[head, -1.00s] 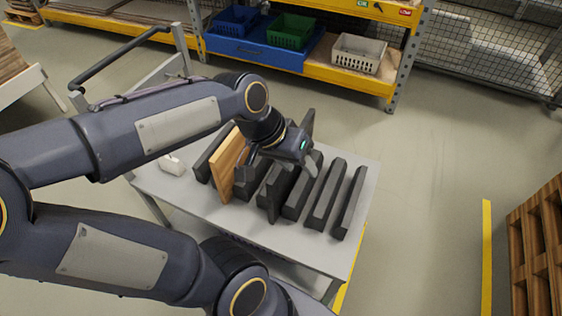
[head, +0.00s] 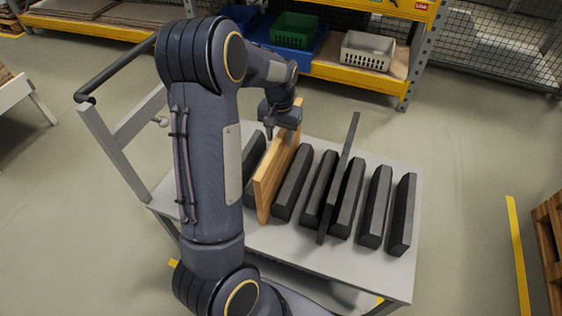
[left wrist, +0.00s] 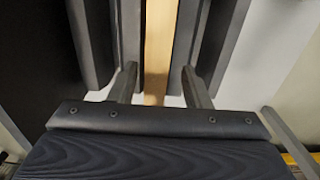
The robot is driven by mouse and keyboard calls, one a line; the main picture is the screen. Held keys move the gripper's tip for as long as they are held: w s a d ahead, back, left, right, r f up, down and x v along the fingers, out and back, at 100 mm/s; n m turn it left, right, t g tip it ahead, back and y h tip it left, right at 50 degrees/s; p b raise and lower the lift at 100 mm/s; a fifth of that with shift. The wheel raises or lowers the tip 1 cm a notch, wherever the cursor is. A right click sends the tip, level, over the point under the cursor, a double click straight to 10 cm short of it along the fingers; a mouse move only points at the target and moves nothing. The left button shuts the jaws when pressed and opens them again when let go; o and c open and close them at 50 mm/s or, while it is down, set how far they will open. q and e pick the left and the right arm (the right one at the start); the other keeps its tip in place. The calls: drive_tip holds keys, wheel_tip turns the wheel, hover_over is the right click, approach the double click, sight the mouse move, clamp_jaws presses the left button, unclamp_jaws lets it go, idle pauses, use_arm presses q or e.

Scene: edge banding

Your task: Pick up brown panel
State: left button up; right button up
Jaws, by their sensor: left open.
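The brown panel (head: 272,178) stands on edge on the grey cart, between dark rack blocks, in the head view. My left gripper (head: 283,132) is over the panel's far end, pointing down. In the left wrist view the brown panel (left wrist: 160,50) runs up the middle, between the two open fingers (left wrist: 158,85), with a gap on each side. The gripper is open and holds nothing. My left arm hides part of the cart's left side. My right gripper is not in view.
A thin dark panel (head: 340,180) stands between rack blocks to the right. Several dark blocks (head: 376,205) line the cart top (head: 285,240). A shelf with a green bin (head: 293,30) and a white bin (head: 368,52) stands behind.

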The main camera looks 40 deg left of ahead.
sight(281, 161)
use_arm(q)
drive_tip(key=f, duration=0.3)
drive_tip(key=shift+d+f, duration=0.2)
drive_tip(key=shift+f, duration=0.2)
clamp_jaws()
drive_tip(key=shift+r, duration=0.1)
idle(1.0)
